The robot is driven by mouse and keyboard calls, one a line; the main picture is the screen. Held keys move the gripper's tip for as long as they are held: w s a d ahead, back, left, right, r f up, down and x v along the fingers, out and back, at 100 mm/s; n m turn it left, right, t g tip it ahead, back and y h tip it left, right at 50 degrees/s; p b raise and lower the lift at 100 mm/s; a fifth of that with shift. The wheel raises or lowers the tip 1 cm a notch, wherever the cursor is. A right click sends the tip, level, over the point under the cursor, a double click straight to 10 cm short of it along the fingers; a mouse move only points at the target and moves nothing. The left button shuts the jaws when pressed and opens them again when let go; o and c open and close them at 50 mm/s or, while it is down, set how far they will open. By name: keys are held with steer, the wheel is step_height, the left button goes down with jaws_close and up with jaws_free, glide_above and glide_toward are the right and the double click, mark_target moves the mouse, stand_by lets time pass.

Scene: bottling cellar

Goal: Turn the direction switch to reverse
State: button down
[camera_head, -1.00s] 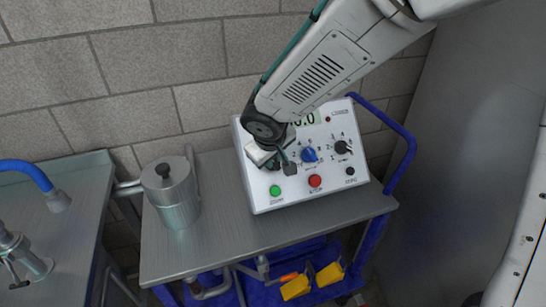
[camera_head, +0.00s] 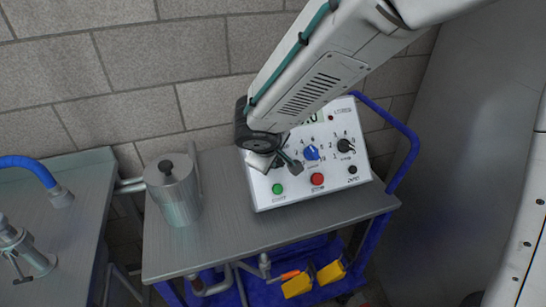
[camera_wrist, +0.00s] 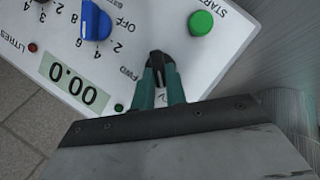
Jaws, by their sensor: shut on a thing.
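The white control box (camera_head: 262,185) stands on the cart, its sloped panel facing me. In the head view my gripper (camera_head: 290,163) covers the left part of the panel.
A blue knob (camera_wrist: 95,22) and green START button (camera_wrist: 201,22) are close to my fingers. The red button (camera_head: 317,179) and black knob (camera_head: 345,145) are farther right. A lidded metal pot (camera_head: 175,195) stands left of the box on the cart top (camera_head: 225,240).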

steer(key=c, duration=1.4)
jaws_free()
steer(key=shift+c, duration=0.2)
steer(key=v, duration=0.7)
steer(key=shift+s+r, duration=0.25)
steer(key=shift+r, duration=0.05)
steer(key=shift+a, duration=0.1)
